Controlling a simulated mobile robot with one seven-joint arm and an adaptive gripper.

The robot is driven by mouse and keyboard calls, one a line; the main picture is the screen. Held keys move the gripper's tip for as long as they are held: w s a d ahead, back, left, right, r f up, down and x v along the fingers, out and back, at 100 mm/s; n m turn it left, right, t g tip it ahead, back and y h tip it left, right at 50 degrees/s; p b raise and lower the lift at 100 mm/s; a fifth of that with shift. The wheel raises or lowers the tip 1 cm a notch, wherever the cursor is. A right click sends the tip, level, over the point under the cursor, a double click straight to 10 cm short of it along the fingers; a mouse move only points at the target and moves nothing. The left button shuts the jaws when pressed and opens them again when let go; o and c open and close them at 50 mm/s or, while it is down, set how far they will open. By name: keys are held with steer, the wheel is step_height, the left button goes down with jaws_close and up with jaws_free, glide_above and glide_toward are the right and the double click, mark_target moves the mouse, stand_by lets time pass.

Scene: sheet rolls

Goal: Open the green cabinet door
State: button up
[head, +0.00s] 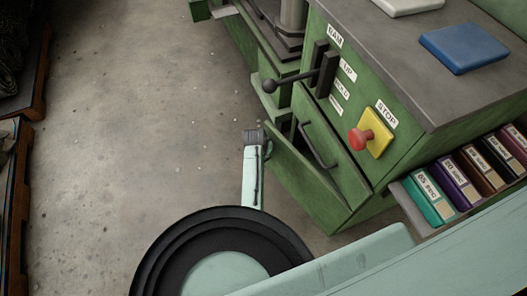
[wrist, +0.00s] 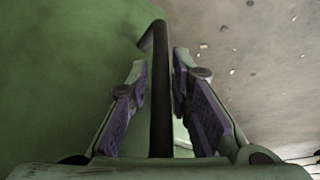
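The green cabinet door (head: 305,172) is low on the front of the green machine in the head view. It stands ajar, with a dark gap behind its upper left edge. In the wrist view the door's green face (wrist: 70,70) fills the left side. Its black bar handle (wrist: 161,50) runs between the fingers of my gripper (wrist: 160,85). In the head view my arm's pale end section is beside the door's free edge; the fingers cannot be made out there.
Above the door is a green panel with a black handle (head: 318,146). A black lever (head: 290,80) and a red stop button (head: 360,138) stick out higher up. Coloured binders (head: 460,180) stand at the right. Bare concrete floor (head: 150,130) lies left of the machine.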

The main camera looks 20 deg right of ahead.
steer(key=shift+c, duration=0.5)
jaws_close()
stand_by(0.3)
